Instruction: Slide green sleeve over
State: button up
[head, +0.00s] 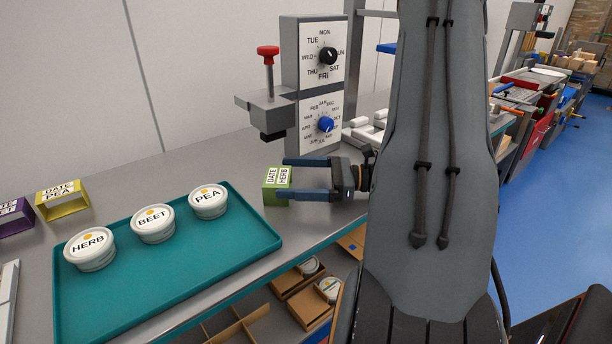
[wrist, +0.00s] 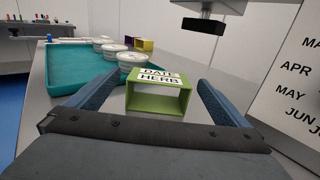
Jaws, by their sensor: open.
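The green sleeve (head: 276,185), labelled DATE HERB, stands on the grey counter just right of the teal tray. My gripper (head: 288,178) is open, with its fingers on either side of the sleeve. In the wrist view the green sleeve (wrist: 160,97) sits between the fingertips with its open end facing me, and gaps show beside it. It looks empty. Three white lidded tubs stand in a row on the tray: HERB (head: 90,249), BEET (head: 153,223) and PEA (head: 209,202). None has a sleeve around it.
The teal tray (head: 180,290) lies on the counter at left. A yellow sleeve (head: 62,200) and a purple sleeve (head: 14,217) stand behind it. A date stamper with dials (head: 313,85) and a red-knobbed press (head: 268,98) stands behind my gripper. Cardboard carriers (head: 303,296) sit below the counter.

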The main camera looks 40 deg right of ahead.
aim_at(277, 176)
jog(key=shift+x, duration=1.85)
jog(key=c, duration=1.1)
jog(key=shift+w, duration=0.1)
